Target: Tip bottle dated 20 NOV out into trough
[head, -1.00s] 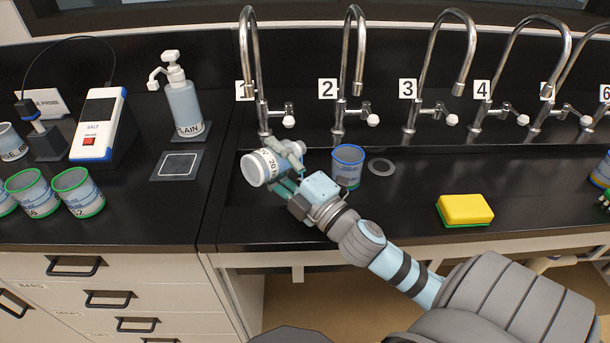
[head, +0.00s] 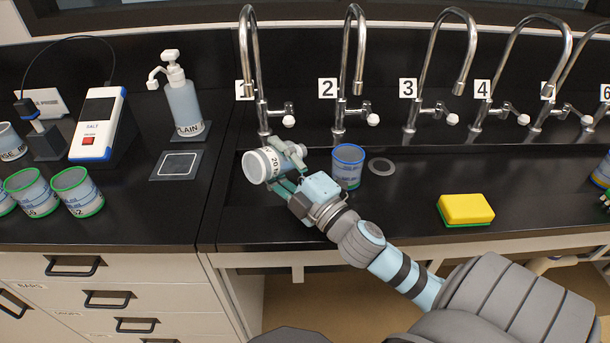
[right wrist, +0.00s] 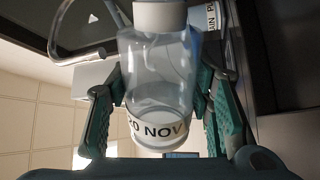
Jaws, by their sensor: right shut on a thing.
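My right gripper (head: 287,172) is shut on a clear bottle (head: 263,167), which it holds tilted, nearly on its side, over the left end of the black trough (head: 420,170). In the right wrist view the bottle (right wrist: 160,65) sits between the green finger pads. Its white band reads 20 NOV, and a white cap or neck shows at the top edge. I cannot tell whether the bottle is uncapped or how much liquid is in it. My left gripper is not in view.
A blue-rimmed cup (head: 348,168) stands beside the gripper, near a grey drain ring (head: 381,167). A yellow sponge (head: 466,209) lies to the right. Numbered taps rise along the back. A pump bottle (head: 183,105), a salt meter (head: 98,124) and green-rimmed cups (head: 80,193) stand left.

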